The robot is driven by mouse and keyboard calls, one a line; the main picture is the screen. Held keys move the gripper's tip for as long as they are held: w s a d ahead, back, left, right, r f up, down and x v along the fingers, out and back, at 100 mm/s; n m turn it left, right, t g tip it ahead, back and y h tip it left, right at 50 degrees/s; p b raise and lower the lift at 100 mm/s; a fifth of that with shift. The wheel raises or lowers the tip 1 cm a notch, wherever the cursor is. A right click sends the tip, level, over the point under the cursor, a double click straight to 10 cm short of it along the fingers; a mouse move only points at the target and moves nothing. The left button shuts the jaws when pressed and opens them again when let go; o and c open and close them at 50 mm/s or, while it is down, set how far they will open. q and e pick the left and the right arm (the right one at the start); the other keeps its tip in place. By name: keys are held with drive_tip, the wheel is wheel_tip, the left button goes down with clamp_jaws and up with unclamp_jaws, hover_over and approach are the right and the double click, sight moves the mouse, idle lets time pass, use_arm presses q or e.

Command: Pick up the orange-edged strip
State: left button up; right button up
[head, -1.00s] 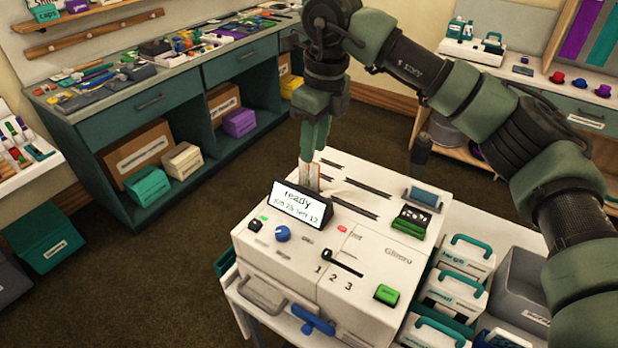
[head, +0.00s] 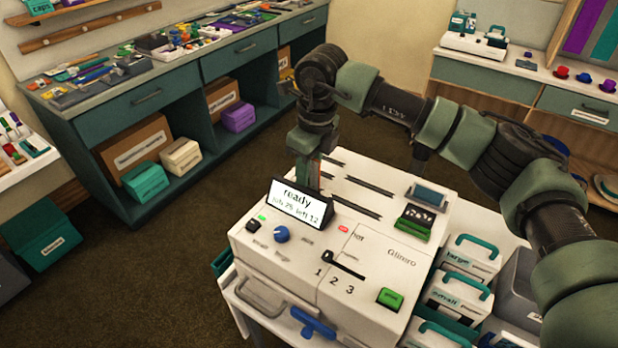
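My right gripper (head: 306,168) points down at the back left of the white machine (head: 290,262), just behind its tilted "ready" display (head: 301,203). The display hides the fingertips, so I cannot tell whether they are open or shut. The orange-edged strip is not clearly visible; the gripper and display cover the spot where a pale piece with an orange edge showed earlier. My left gripper is not in view.
Dark slots (head: 356,187) run across the machine's top beside the gripper. Labelled boxes (head: 466,262) sit to the right. A cluttered counter (head: 150,88) is at the back left.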

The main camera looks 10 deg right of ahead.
drive_tip(key=shift+w+f, duration=0.1)
drive_tip(key=shift+f, duration=0.3)
clamp_jaws()
drive_tip(key=shift+r, duration=0.15)
wheel_tip(320, 180, up, 20)
drive_tip(key=b, duration=0.3)
drive_tip(key=shift+b, duration=0.35)
